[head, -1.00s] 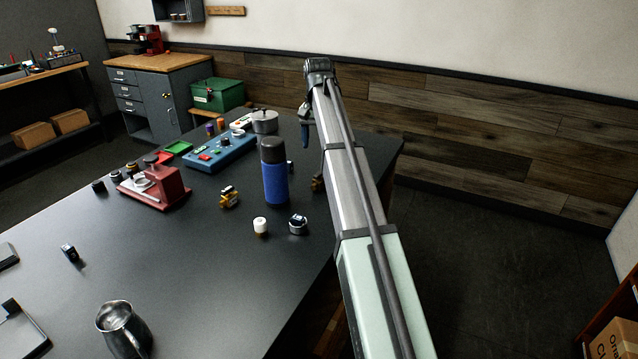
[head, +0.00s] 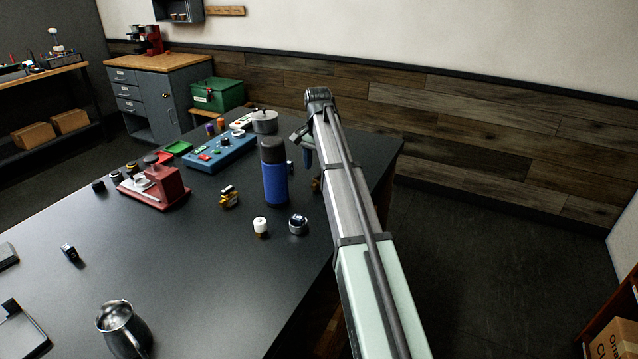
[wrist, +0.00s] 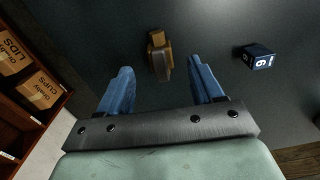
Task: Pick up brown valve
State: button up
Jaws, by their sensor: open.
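The brown valve (wrist: 160,54), a small block with a narrower top and a grey band, lies on the dark table in the wrist view. It appears between and just beyond the two blue fingers of my gripper (wrist: 159,66), which are apart with nothing between them held. In the head view, a small brown piece (head: 316,184) that looks like this valve shows beside my arm, mostly hidden by it. My gripper (head: 306,148) also shows there, above the table's right side, partly hidden by the arm.
A dark blue numbered block (wrist: 259,56) lies right of the valve. A tall blue flask (head: 275,172) stands close left of my arm. A brass-and-black part (head: 229,198), a white-capped part (head: 260,226) and a silver-ringed part (head: 298,225) stand nearby.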

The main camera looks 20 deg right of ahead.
aim_at(319, 173)
jog(key=shift+w+d+f, duration=0.1)
jog(key=shift+f, duration=1.4)
jog(key=shift+w+d+f, duration=0.1)
jog(key=shift+f, duration=1.4)
jog(key=shift+c, duration=0.3)
jog(key=c, duration=1.1)
